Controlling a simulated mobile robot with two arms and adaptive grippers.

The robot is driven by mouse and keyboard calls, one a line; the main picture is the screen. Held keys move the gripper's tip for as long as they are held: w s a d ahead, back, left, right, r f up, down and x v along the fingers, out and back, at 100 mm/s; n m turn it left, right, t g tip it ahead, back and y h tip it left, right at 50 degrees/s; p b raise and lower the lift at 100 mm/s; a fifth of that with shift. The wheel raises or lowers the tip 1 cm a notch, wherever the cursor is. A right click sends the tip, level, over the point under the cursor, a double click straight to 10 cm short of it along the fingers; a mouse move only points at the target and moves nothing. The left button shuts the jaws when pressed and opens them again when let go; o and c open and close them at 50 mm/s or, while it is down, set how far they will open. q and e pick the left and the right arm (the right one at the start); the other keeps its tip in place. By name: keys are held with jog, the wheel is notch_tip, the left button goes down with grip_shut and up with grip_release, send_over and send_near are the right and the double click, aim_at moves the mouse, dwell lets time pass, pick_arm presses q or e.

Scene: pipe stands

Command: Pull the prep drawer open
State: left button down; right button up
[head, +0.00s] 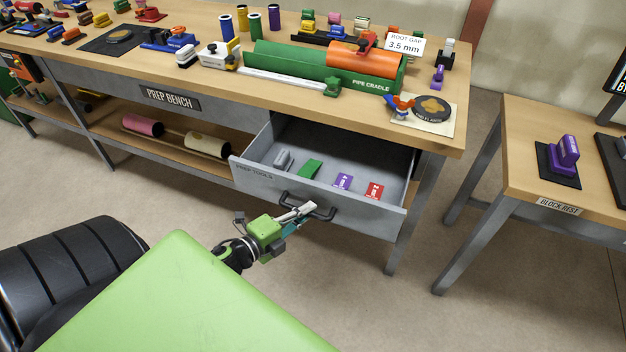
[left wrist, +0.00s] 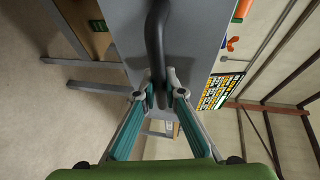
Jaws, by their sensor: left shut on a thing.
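The grey prep drawer (head: 260,182) is pulled out from under the prep bench (head: 450,135), with its inside in view. A dark bar handle (head: 318,211) is on its front face. My left gripper (head: 304,211) is at the handle and shut on it. In the left wrist view the handle (left wrist: 155,45) runs down between the two fingers (left wrist: 161,92), against the grey drawer front (left wrist: 195,40). Inside the drawer lie a grey block (head: 283,160), a green piece (head: 309,169), a purple tag (head: 342,181) and a red tag (head: 374,191). My right gripper is not in view.
On the bench top stand a green pipe cradle (head: 290,62) with an orange pipe (head: 362,60) and several small tools. Pink (head: 142,125) and cream (head: 207,144) rolls lie on the lower shelf. A second table (head: 520,180) stands at the right. Floor between is clear.

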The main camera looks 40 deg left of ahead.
pick_arm(q)
jog(key=s, duration=0.3)
jog(key=shift+d, duration=0.3)
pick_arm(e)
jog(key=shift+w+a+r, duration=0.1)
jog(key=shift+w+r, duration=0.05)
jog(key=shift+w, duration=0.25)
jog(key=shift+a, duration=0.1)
pick_arm(q)
jog(key=c, duration=2.1)
grip_release()
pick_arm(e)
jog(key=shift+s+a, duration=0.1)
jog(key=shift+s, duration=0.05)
